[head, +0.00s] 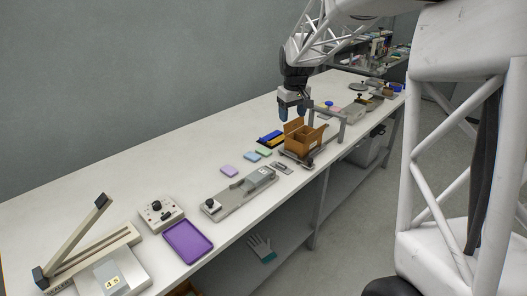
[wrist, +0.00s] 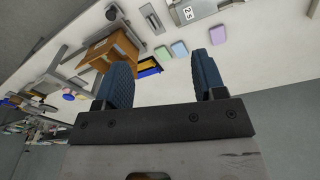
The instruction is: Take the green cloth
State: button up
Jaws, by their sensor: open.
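The green cloth (head: 264,152) is a small, flat, pale green square lying on the white bench, with a blue cloth (head: 252,156) just left of it and a brown box close by on its right. In the wrist view the green cloth (wrist: 162,52) lies beyond the fingertips, between the brown box and the blue cloth (wrist: 179,48). My gripper (head: 291,114) is above the bench near the brown box, higher than the cloth and to its right. Its two dark blue fingers are apart and empty in the wrist view (wrist: 162,72).
An open brown box (head: 305,143) with raised flaps stands under and beside my gripper. A blue and yellow item (head: 271,138) lies behind the green cloth. A purple cloth (head: 229,170) and a grey sealing device (head: 240,194) are to the left. The bench behind the cloths is clear.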

jog(key=w+a+f+n, duration=0.1)
jog(key=w+a+f, duration=0.1)
jog(key=w+f, duration=0.4)
jog(key=w+a+f+n, duration=0.1)
jog(key=w+a+f, duration=0.15)
jog(key=w, duration=0.55)
jog(key=n+g, duration=0.1)
jog(key=n, duration=0.1)
send_over(264, 151)
jog(key=f, duration=1.5)
jog(key=shift+w, duration=0.2)
jog(key=shift+f, duration=0.1)
jog(key=shift+f, duration=1.25)
jog(key=shift+f, duration=0.1)
jog(key=shift+s+d+f, duration=0.1)
jog(key=shift+f, duration=2.4)
